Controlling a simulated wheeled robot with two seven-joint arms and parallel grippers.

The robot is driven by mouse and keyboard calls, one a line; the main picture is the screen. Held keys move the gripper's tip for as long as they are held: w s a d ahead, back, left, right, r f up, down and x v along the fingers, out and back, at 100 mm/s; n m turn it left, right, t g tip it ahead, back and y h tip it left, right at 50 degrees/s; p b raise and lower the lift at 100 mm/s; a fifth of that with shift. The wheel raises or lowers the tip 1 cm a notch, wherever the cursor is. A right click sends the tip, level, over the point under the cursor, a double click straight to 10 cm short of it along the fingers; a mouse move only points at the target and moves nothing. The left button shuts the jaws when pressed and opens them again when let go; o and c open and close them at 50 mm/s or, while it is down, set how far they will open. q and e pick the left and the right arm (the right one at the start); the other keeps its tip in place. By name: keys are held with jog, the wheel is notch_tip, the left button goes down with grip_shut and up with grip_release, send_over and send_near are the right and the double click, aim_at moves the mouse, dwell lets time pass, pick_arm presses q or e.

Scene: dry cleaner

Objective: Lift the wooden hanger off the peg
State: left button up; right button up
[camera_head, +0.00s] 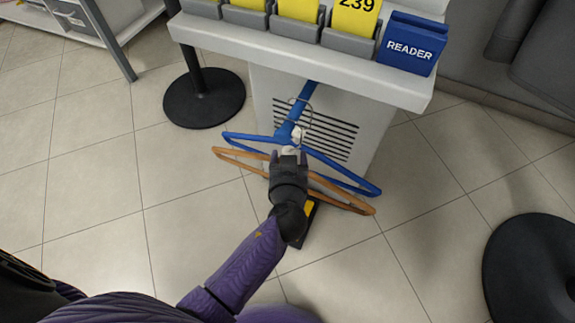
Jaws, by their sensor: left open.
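The wooden hanger (343,203) is brown and hangs below the counter, its two arms spread left and right. A blue hanger (352,183) hangs just behind it. A blue peg (297,110) slopes down and out from the white cabinet under the counter, with thin metal hooks around it. My left gripper (289,153) is open at the middle of the hangers, close to the peg's near end. It covers the wooden hanger's centre. I cannot tell whether a hook or neck lies between the fingers. My right gripper is not in view.
A white counter (330,68) holds grey holders with yellow number cards and a blue READER block (412,43). A vented cabinet (330,135) stands below. A black round post base (204,98) is left, another dark round base (530,268) right.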

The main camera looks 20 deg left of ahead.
pick_arm(q)
grip_shut()
jog(key=shift+r, duration=0.1)
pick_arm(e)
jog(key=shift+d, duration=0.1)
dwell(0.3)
